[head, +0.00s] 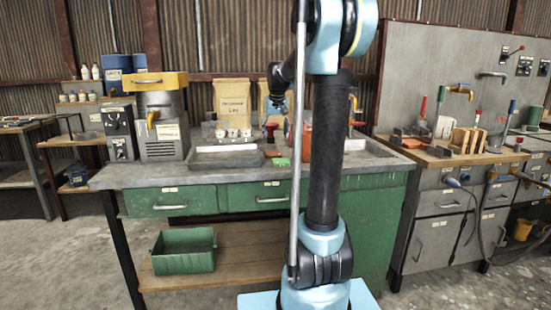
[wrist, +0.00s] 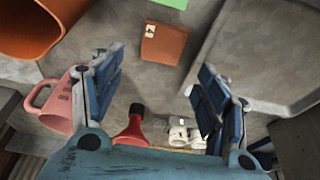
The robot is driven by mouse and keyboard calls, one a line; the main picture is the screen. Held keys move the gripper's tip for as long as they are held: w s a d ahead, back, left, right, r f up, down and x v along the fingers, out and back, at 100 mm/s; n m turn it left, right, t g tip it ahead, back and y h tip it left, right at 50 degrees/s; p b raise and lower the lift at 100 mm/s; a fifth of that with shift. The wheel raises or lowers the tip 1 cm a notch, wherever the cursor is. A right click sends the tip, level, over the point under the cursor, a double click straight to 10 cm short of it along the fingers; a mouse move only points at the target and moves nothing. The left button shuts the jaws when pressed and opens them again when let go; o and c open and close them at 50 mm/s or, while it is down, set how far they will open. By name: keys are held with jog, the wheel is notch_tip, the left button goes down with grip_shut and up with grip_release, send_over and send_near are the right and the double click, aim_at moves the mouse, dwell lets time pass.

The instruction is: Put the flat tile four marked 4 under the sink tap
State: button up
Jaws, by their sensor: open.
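A flat brown-orange tile (wrist: 163,46) with a small white label lies on the counter. I cannot read its mark. It also shows small in the head view (head: 271,154). My gripper (wrist: 150,92) is open and empty above the counter, with the tile beyond its fingertips in the wrist view. In the head view the gripper (head: 277,98) hangs over the back of the counter. The sink (head: 366,148) is at the counter's right end, partly hidden by my arm. A yellow tap (head: 353,102) shows beside my arm; its spout is mostly hidden.
A green piece (head: 281,162) lies in front of the tile. An orange pot (wrist: 45,22), pink mug (wrist: 52,108), red tool with a black tip (wrist: 133,128) and small white items (wrist: 185,135) stand close around the gripper. A shallow grey tray (head: 226,164) is left of the tile.

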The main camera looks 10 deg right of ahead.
aim_at(273, 153)
jog(key=x, duration=1)
jog(key=shift+s+a, duration=0.1)
jog(key=shift+a, duration=0.1)
jog(key=shift+c, duration=0.3)
jog(key=c, duration=0.9)
jog(key=shift+c, duration=0.2)
jog(key=shift+r, duration=0.15)
